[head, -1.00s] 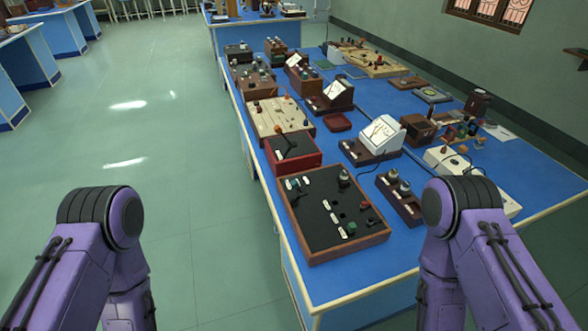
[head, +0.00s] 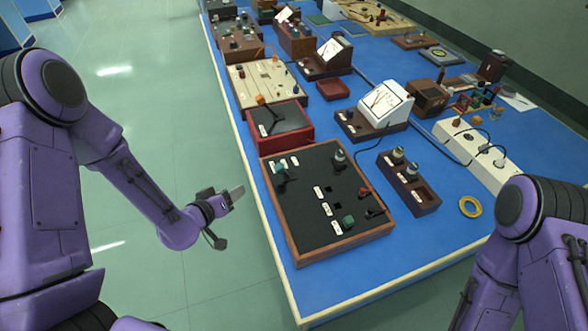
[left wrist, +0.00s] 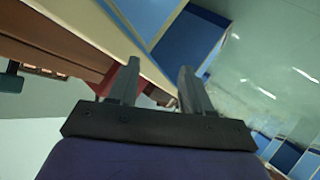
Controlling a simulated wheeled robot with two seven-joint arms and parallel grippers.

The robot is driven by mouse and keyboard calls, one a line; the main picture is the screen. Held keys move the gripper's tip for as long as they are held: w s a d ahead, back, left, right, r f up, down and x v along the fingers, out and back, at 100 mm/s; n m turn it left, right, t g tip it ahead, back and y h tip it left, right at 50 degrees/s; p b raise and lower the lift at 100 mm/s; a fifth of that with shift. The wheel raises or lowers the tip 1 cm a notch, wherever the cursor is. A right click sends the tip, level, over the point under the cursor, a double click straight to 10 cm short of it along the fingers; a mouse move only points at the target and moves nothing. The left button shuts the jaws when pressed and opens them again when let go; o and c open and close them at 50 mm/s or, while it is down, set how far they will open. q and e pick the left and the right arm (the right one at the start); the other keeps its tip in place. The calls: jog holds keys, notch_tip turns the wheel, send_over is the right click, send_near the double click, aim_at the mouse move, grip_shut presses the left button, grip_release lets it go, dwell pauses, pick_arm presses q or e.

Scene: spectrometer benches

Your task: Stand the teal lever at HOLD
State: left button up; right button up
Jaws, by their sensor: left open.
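A black panel in a wooden frame (head: 330,240) lies at the near end of the blue bench. A small dark teal lever (head: 281,182) stands near the panel's left side, beside white labels too small to read. A teal knob (head: 348,221) is at the panel's lower right. My left gripper (head: 228,216) is open and empty, left of the panel and over the floor side of the bench edge. Its two fingers (left wrist: 158,68) stand apart in the left wrist view. A teal piece (left wrist: 11,78) shows there at the left edge. My right gripper is out of view.
A red-sided box with an orange-tipped lever (head: 279,125) sits just behind the panel. A two-knob wooden block (head: 408,180) and a yellow ring (head: 470,207) lie to its right. A white-faced meter (head: 384,103) stands farther back. The floor at left is clear.

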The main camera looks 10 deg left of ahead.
pick_arm(q)
notch_tip(320, 180, up, 6)
jog(key=w+d+r+m+t+h, duration=0.1)
jog(key=w+d+m+t+h, duration=0.15)
jog(key=m+h, duration=0.25)
jog(key=m+g+h+b, duration=0.1)
jog(key=m+g+h, duration=0.4)
jog(key=m+h, duration=0.45)
send_near(279, 165)
jog(key=d+m+y, duration=0.1)
jog(key=d+y, duration=0.1)
jog(key=shift+t+h, duration=0.25)
jog(key=x, duration=0.6)
jog(key=r+x, duration=0.1)
jog(key=x, duration=0.3)
jog(key=shift+w, duration=0.25)
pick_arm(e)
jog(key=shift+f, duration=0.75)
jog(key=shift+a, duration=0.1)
